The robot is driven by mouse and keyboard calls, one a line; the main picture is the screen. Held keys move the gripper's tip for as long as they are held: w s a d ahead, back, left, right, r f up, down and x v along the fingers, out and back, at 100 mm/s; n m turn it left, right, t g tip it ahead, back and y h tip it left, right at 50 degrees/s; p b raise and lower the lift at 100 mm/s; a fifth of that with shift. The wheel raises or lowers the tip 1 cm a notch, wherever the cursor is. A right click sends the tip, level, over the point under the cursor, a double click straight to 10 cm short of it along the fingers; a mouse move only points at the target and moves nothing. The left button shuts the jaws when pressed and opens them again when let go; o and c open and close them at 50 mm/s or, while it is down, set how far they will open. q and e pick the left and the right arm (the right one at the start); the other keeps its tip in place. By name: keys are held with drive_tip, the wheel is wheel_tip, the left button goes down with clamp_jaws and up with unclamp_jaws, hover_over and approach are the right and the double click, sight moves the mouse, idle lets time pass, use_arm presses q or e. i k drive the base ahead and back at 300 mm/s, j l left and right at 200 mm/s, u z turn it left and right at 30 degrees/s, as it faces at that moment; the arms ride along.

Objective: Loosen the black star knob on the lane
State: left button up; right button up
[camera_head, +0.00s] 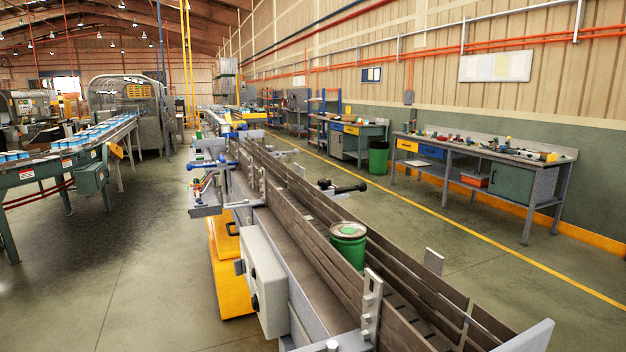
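The lane (280,222) is a long conveyor with brown side rails, running from the lower right toward the back. A small black knob (324,184) sits on the right side of the lane, on a dark rod that ends in a black grip (352,188). Its star shape is too small to make out, and I cannot tell how tight it is. A green can (348,250) with a pale lid stands upright between the rails, nearer than the knob. Neither of my grippers shows in the head view.
A grey box (263,280) with dark knobs is fixed to the lane's left side, near a yellow base (230,285). A small bracket with a blue handle (226,164) juts out on the left. Workbenches (480,160) line the right wall.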

sight(323, 183)
drive_tip(key=j+z, duration=0.1)
drive_tip(key=j, duration=0.45)
drive_tip(key=i+j+z, duration=0.15)
drive_tip(key=j, duration=0.35)
drive_tip(key=i+j+z, duration=0.1)
drive_tip(key=j, duration=0.25)
drive_tip(key=i+j+z, duration=0.15)
drive_tip(key=j, duration=0.2)
drive_tip(key=i+j+z, duration=0.1)
drive_tip(key=j, duration=0.25)
drive_tip(key=i+j+z, duration=0.1)
drive_tip(key=j, duration=0.2)
drive_tip(key=i+j+z, duration=0.1)
drive_tip(key=j, duration=0.25)
drive_tip(key=i+j+z, duration=0.1)
drive_tip(key=j, duration=0.25)
drive_tip(key=i+j+z, duration=0.1)
drive_tip(key=j, duration=0.2)
drive_tip(key=i+j+z, duration=0.1)
drive_tip(key=i+j, duration=0.15)
drive_tip(key=i+j+z, duration=0.1)
drive_tip(key=j, duration=0.35)
drive_tip(key=i+j+z, duration=0.1)
drive_tip(key=j, duration=0.25)
drive_tip(key=i+j+z, duration=0.1)
drive_tip(key=j, duration=0.3)
drive_tip(key=i+j+z, duration=0.1)
drive_tip(key=j, duration=0.25)
drive_tip(key=i, duration=0.1)
